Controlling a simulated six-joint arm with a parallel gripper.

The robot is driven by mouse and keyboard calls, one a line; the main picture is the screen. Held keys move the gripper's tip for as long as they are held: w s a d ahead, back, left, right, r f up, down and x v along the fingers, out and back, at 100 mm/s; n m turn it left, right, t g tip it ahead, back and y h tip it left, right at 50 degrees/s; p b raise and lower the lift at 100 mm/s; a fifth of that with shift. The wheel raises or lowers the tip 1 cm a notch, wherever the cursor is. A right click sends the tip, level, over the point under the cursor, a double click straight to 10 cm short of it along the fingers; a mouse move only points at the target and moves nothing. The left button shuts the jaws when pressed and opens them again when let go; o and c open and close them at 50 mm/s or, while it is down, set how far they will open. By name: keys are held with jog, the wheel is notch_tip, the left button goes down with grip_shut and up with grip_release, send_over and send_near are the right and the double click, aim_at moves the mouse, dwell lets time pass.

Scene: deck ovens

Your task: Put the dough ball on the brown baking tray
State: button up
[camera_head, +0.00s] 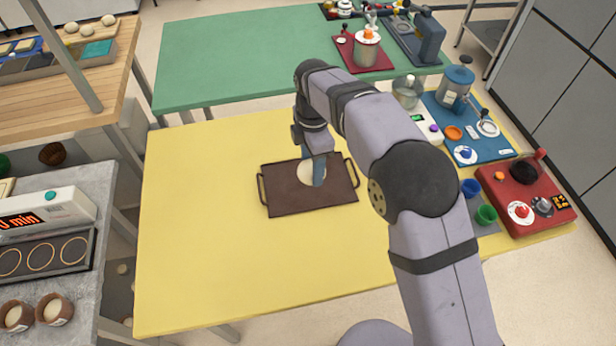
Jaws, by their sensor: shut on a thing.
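The brown baking tray (285,200) lies flat on the yellow table, with a handle at its left and right ends. The pale dough ball (306,172) is over the back middle of the tray. My gripper (312,173) reaches down from above and is shut on the dough ball. A blue-grey finger covers the right part of the ball. I cannot tell whether the ball touches the tray.
The yellow table (200,240) is clear left of and in front of the tray. A red machine (525,195), a blue board (480,125) and blue and green cups crowd its right side. A green table (240,60) stands behind. A grey counter (85,185) stands at left.

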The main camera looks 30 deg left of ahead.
jog(key=n, duration=0.3)
jog(key=shift+s+d+r+n, duration=0.1)
jog(key=shift+r+n, duration=0.15)
jog(key=shift+n, duration=0.05)
jog(key=n, duration=0.3)
jog(key=shift+s+d, duration=0.15)
jog(key=shift+d, duration=0.1)
jog(key=n, duration=0.5)
jog(key=shift+s+d+n, duration=0.15)
jog(key=shift+n, duration=0.15)
jog(key=shift+f, duration=0.1)
jog(key=p, duration=0.3)
send_over(313, 200)
jog(key=shift+f, duration=4.9)
jog(key=shift+f, duration=0.1)
jog(key=o, duration=1)
